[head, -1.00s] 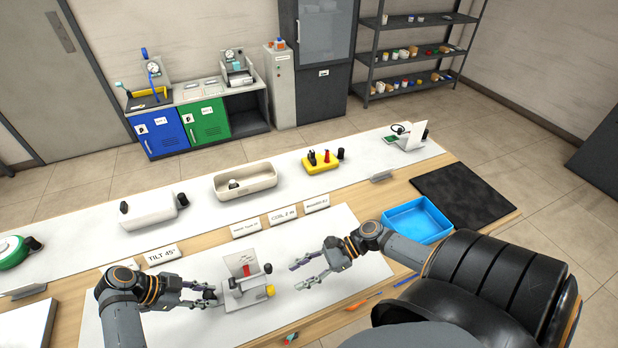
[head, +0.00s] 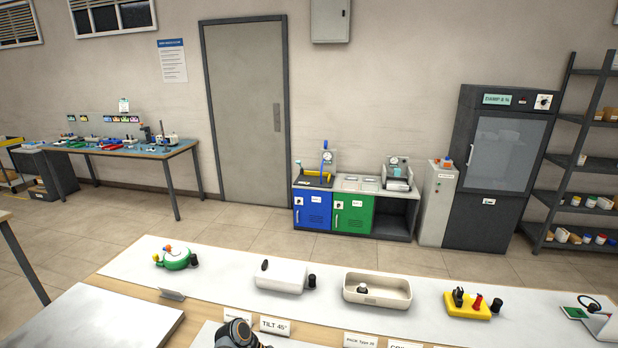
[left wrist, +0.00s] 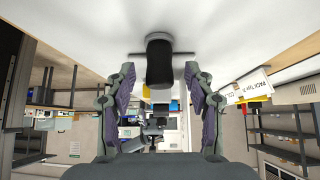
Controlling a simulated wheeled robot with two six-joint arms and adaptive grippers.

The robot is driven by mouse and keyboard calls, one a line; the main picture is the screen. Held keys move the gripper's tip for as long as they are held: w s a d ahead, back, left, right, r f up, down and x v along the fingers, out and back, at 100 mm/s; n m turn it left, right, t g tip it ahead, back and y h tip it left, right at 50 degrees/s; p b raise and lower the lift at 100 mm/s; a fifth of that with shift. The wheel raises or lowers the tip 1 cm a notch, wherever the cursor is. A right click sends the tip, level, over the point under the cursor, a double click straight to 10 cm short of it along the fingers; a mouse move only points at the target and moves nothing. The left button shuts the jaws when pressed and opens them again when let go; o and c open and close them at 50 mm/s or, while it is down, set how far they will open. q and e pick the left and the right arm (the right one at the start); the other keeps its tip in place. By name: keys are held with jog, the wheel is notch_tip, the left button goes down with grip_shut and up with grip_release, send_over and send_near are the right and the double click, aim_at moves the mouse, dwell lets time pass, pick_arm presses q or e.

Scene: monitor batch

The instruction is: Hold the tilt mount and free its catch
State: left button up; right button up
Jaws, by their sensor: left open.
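The head view has turned away from the tilt mount, which does not show there. In the left wrist view a black cylindrical knob (left wrist: 159,62) with a thin grey bar behind it hangs from the top of the picture, against a white surface; it seems to be part of the mount, but the rest is not visible. My left gripper (left wrist: 159,74) is open, with one finger on each side of the knob and gaps between. In the head view only a piece of my left arm shows at the bottom edge. My right gripper is out of view.
A TILT 45° sign (head: 275,326) stands on the bench. Behind it are a green round device (head: 174,259), a white case (head: 282,276), a cream tray (head: 377,304) and a yellow block (head: 466,309). A grey panel (head: 110,318) lies at the lower left.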

pick_arm(q)
jog(key=v, duration=1.2)
